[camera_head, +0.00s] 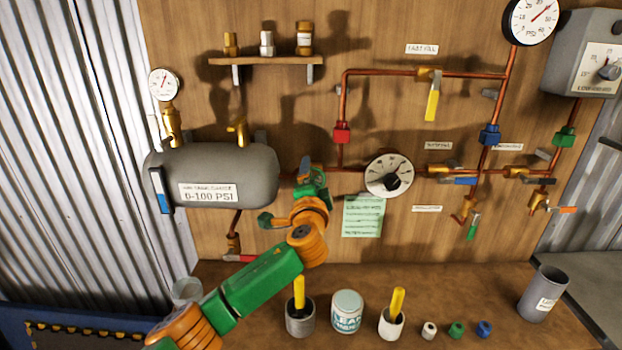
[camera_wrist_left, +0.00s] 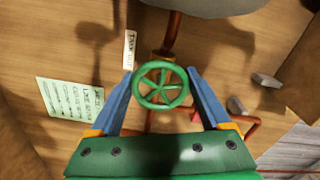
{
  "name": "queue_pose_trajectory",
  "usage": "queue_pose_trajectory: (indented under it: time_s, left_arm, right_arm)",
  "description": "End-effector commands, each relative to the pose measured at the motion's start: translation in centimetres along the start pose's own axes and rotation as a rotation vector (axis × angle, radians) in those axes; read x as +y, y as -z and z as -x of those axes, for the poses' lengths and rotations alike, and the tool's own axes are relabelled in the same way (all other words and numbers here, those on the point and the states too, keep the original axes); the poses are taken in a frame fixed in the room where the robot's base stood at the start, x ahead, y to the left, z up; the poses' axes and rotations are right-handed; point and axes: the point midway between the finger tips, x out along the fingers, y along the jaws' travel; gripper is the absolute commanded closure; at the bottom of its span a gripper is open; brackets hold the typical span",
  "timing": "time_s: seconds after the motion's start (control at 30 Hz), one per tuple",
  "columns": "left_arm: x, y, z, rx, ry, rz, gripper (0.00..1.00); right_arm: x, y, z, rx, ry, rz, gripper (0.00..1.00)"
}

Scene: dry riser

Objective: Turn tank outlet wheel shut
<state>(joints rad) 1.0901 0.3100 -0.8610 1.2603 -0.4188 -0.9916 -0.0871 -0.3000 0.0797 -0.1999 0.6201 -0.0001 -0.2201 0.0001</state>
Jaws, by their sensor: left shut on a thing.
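The tank outlet wheel (camera_wrist_left: 160,86) is a green spoked handwheel on a copper pipe next to the grey tank (camera_head: 215,165). In the left wrist view it sits between the two blue fingers of my left gripper (camera_wrist_left: 160,88), which are shut on its rim from both sides. In the head view my left gripper (camera_head: 310,178) is at the pipe to the right of the tank and hides the wheel. My right gripper is in neither view.
A round dial (camera_head: 388,175) and a green note (camera_head: 363,216) are close to the right of my gripper. A red-handled valve (camera_head: 236,256) is below the tank. Cups and a can (camera_head: 347,311) stand on the bench below my arm.

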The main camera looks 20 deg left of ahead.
Motion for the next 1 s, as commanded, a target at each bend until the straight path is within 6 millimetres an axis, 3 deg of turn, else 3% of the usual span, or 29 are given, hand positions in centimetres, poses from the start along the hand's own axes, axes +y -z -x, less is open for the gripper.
queue_pose_trajectory:
  time_s: [0.2, 0.23, 0.3, 0.63, 1.0]
  left_arm:
    - [0.5, -0.1, 0.0, -0.002, -0.009, -0.001, 0.74]
    - [0.5, -0.1, 0.0, -0.002, -0.009, -0.001, 0.16]
    - [0.5, -0.1, 0.0, -0.002, -0.008, -0.001, 0.00]
    - [0.3, 0.0, 0.6, 0.000, -0.003, 0.001, 0.00]
    - [0.6, 0.0, 5.8, 0.003, -0.005, 0.002, 0.00]
  right_arm:
    - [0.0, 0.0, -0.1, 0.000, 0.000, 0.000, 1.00]
    - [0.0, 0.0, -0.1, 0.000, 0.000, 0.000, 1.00]
    - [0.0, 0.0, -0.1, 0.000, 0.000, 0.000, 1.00]
    - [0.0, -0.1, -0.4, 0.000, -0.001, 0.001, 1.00]
    - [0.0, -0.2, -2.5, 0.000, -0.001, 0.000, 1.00]
